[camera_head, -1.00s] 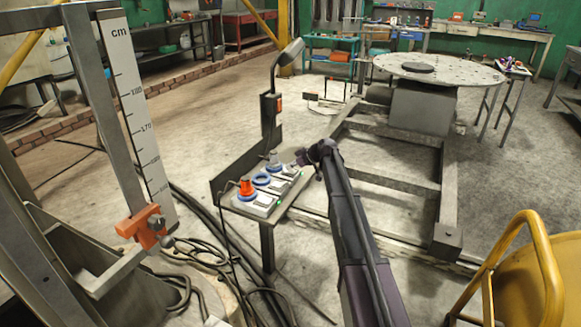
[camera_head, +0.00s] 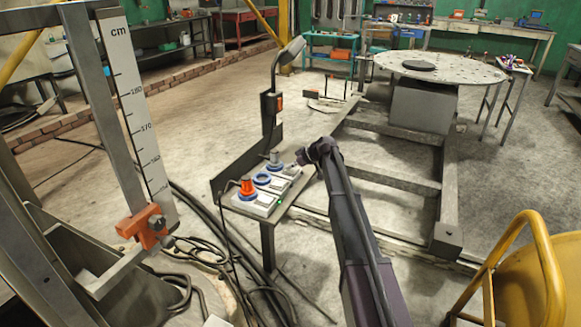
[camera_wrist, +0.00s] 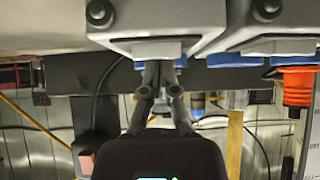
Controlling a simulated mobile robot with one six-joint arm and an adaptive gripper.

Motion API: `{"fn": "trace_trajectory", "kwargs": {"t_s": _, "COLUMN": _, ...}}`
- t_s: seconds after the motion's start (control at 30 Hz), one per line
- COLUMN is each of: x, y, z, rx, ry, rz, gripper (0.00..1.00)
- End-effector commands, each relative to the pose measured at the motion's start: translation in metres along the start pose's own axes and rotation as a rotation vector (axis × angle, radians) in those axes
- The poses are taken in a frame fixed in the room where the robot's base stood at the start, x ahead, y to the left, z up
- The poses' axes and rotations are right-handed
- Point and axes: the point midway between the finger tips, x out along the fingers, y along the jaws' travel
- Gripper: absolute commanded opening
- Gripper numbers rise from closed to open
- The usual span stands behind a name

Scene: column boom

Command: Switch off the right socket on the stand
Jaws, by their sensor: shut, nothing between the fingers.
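The stand (camera_head: 233,188) carries a row of sockets in the head view. The right socket (camera_head: 292,170) is a pale box with a grey plug (camera_head: 274,157) behind it. My gripper (camera_head: 301,158) is at this socket, its dark wrist just to the right. In the wrist view, which looks inverted, the fingers of my gripper (camera_wrist: 160,80) are shut and empty. Their tips reach the grey switch flap on the edge of the right socket (camera_wrist: 150,22); whether they press it I cannot tell. A green light shows on the left socket; the right socket's light is not clear.
The middle socket (camera_head: 275,185) and the left socket (camera_head: 258,206), with an orange plug (camera_head: 247,187), sit close beside. A lamp post (camera_head: 272,110) rises behind. A metal frame with a round table (camera_head: 440,68) stands right; cables lie on the floor below.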

Motion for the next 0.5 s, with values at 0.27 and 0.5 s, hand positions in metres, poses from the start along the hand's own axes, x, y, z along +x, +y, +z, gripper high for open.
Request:
{"fn": "trace_trajectory", "kwargs": {"t_s": 0.27, "x": -0.0053, "y": -0.0019, "z": 0.0073, "rx": -0.002, "ry": -0.003, "rz": -0.002, "gripper": 0.00}}
{"fn": "trace_trajectory", "kwargs": {"t_s": 0.5, "x": -0.0083, "y": -0.0021, "z": 0.0111, "rx": -0.003, "ry": -0.005, "rz": -0.002, "gripper": 0.00}}
